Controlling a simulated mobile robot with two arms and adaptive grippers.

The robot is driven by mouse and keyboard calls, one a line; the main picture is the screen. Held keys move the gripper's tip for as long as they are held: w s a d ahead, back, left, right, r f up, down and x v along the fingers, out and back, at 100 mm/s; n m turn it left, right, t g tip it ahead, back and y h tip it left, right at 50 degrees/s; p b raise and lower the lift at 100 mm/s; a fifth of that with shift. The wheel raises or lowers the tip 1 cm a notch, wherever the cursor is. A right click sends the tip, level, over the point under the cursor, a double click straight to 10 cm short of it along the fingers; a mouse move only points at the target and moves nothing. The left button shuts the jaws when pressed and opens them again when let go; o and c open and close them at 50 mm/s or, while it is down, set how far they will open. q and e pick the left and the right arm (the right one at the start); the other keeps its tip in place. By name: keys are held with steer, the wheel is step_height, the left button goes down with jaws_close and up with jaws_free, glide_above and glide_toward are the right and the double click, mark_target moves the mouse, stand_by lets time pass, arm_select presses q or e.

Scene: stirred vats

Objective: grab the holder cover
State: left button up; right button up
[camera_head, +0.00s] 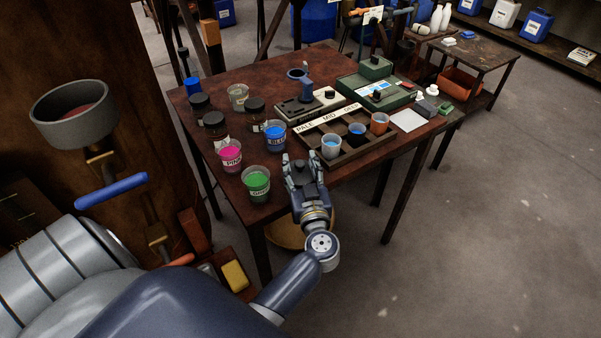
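My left gripper (302,164) is over the front edge of the dark red table (228,88), its two fingers apart with nothing seen between them. It is in front of the wooden rack (378,152) labelled PALE, MID and a third word, which holds several cups. Behind the rack, well beyond the gripper, a green instrument (350,84) has a raised block (375,66) with a dark knob. I cannot tell which part is the holder cover. My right gripper is not in view.
Pink (231,157), blue (275,140) and green (257,186) cups stand left of the gripper, near dark-capped jars (215,125). A white sheet (407,120) lies right of the rack. A large vat stands at left. Floor at right is clear.

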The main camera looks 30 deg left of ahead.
arm_select(q)
steer(key=shift+f, duration=0.1)
steer(key=c, duration=0.9)
